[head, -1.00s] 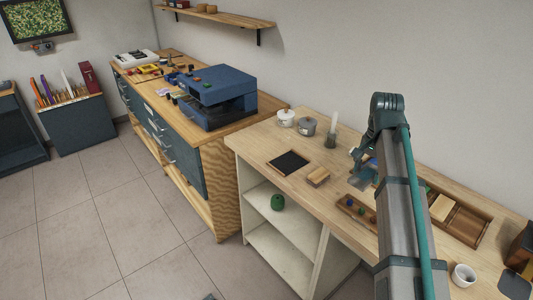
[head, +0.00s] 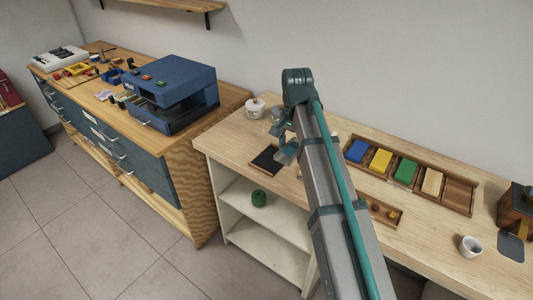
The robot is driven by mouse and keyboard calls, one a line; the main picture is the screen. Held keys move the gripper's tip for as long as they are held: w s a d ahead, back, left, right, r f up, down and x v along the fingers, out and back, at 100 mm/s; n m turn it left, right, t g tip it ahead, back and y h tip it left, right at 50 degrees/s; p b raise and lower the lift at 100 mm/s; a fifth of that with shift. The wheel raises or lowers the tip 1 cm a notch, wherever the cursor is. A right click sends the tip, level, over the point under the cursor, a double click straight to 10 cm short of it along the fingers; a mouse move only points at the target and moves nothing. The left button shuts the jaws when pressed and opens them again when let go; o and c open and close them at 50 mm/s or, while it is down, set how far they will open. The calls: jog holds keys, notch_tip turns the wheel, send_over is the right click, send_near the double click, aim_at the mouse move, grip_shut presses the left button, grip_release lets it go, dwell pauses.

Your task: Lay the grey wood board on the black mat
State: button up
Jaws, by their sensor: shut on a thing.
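The black mat (head: 262,161) lies flat on the light wood table, towards its left end. Its right part is covered in the picture by my gripper and what it holds. My gripper (head: 284,149) is over the right side of the mat, partly hidden behind my arm. It is shut on a small flat grey piece, which looks like the grey wood board (head: 288,154). The board is tilted in the picture. I cannot tell its height above the mat or whether it touches it.
A wooden tray (head: 459,195) holds blue, yellow, green and plain wood boards, with a bare slot at its right end. A white lidded pot (head: 255,108) stands behind the mat. A small wooden holder (head: 384,212) and a white cup (head: 471,247) are to the right.

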jog(key=w+a+f+p, duration=0.1)
jog(key=w+a+f, duration=0.1)
jog(key=w, duration=0.1)
jog(key=w+a+f+p, duration=0.1)
jog(key=w+a+f, duration=0.1)
jog(key=w+f, duration=0.1)
jog(key=w+a+f+p, duration=0.1)
jog(key=w+a+f, duration=0.1)
jog(key=w, duration=0.1)
jog(key=shift+w+a+f+p, duration=0.1)
jog(key=shift+a+f+p, duration=0.05)
jog(key=shift+f+p, duration=0.25)
jog(key=shift+w+a+f, duration=0.25)
jog(key=shift+w+f, duration=0.15)
jog(key=shift+f, duration=0.1)
jog(key=shift+f+p, duration=0.6)
jog(key=shift+f, duration=1.05)
jog(key=shift+f, duration=0.2)
jog(key=o, duration=1.2)
jog(key=shift+r, duration=0.1)
notch_tip(320, 180, up, 12)
jog(key=b, duration=0.3)
jog(key=shift+r, duration=0.1)
